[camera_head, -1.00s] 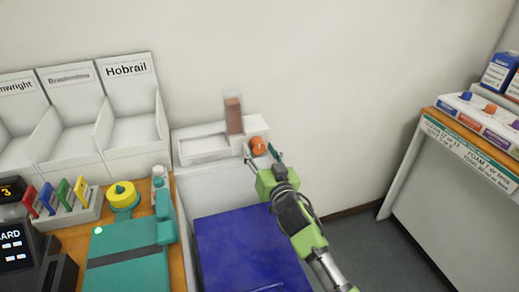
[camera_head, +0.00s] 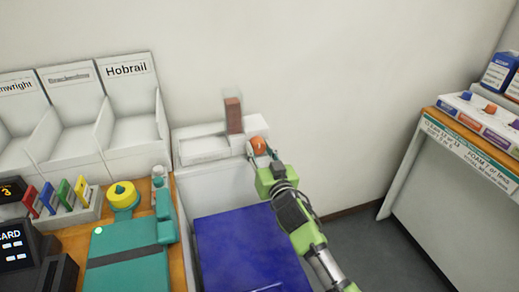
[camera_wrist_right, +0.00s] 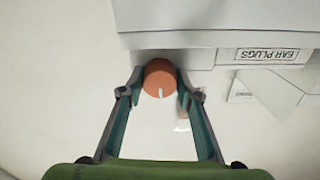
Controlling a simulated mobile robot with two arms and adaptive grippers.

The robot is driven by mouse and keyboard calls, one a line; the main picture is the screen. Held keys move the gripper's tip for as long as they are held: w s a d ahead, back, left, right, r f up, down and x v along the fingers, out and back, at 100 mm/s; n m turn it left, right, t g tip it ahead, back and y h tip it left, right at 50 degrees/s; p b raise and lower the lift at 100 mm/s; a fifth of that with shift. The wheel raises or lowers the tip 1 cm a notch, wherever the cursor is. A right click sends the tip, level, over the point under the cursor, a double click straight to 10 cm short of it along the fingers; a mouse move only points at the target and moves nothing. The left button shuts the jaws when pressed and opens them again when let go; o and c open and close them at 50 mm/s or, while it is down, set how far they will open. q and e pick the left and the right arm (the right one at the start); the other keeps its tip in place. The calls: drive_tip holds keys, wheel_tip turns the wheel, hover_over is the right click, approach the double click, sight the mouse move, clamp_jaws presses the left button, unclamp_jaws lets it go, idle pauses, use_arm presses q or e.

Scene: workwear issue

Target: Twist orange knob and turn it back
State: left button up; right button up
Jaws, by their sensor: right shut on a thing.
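The orange knob (camera_head: 258,146) is on the front of a white dispenser (camera_head: 190,152) that stands against the wall. My right gripper (camera_head: 260,154) is at the knob, with its fingers shut on it. In the right wrist view the knob (camera_wrist_right: 160,78) sits between the two fingertips (camera_wrist_right: 160,88), one on each side. A pale mark shows on the lower part of the knob's face. My left gripper is not in view.
A brown block (camera_head: 234,115) stands in a clear holder on the dispenser. A label reading "EAR PLUGS" (camera_wrist_right: 267,54) shows beside the knob. A blue surface (camera_head: 245,250) lies below my right arm. White bins (camera_head: 130,130) stand left, and a shelf unit (camera_head: 470,150) stands right.

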drive_tip(key=n, duration=0.3)
drive_tip(key=shift+r+n+p, duration=0.1)
drive_tip(key=shift+n+p, duration=0.2)
drive_tip(key=shift+p, duration=0.05)
drive_tip(key=n, duration=0.4)
drive_tip(key=shift+n, duration=0.3)
drive_tip(key=n+p, duration=0.1)
drive_tip(key=n, duration=0.3)
drive_tip(key=shift+n, duration=2.5)
drive_tip(key=o, duration=1.1)
